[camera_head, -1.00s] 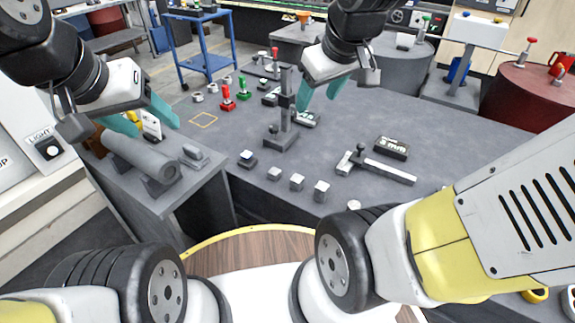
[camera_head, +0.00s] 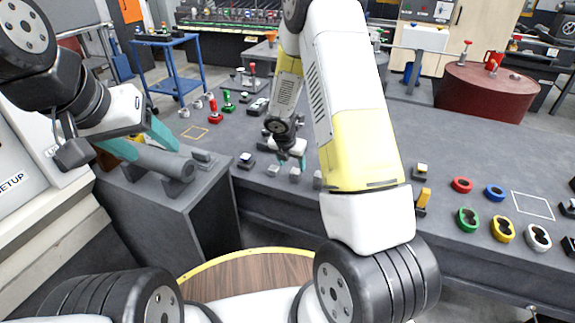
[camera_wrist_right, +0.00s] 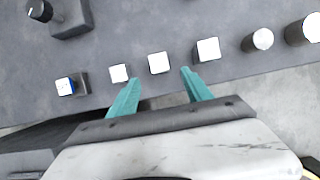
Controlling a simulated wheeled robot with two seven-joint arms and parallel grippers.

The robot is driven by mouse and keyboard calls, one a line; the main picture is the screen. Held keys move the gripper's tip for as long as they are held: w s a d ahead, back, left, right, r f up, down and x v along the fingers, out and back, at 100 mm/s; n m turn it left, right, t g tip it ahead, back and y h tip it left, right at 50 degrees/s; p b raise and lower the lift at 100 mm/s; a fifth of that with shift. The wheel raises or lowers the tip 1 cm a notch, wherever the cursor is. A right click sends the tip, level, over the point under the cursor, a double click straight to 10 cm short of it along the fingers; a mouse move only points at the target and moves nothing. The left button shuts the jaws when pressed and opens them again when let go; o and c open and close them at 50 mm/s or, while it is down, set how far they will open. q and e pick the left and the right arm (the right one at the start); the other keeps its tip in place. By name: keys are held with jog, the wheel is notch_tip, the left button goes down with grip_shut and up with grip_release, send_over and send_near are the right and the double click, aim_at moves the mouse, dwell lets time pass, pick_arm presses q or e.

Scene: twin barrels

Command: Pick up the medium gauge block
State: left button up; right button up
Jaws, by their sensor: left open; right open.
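Three small light metal gauge blocks sit in a row near the front edge of the dark workbench. The medium gauge block is the middle one; it shows in the head view (camera_head: 295,173) and in the right wrist view (camera_wrist_right: 159,62). The small block (camera_wrist_right: 120,73) is left of it and the large block (camera_wrist_right: 208,49) right. My right gripper (camera_head: 292,160) is open and empty over the row. In the right wrist view its teal fingertips (camera_wrist_right: 161,76) point at the medium block, which appears just beyond the gap between them. My left gripper (camera_head: 157,150) is open beside a grey cylinder.
The grey cylinder (camera_head: 165,163) lies on a grey stand at left. A dark block with a light top (camera_head: 246,160) is left of the row. Metal cylinders (camera_wrist_right: 262,39) stand right of it. Colored rings (camera_head: 468,219) lie farther right on the bench.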

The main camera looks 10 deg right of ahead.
aim_at(295, 172)
jog(key=x, duration=0.8)
jog(key=shift+w, duration=0.15)
jog(key=shift+r, duration=0.1)
grip_shut()
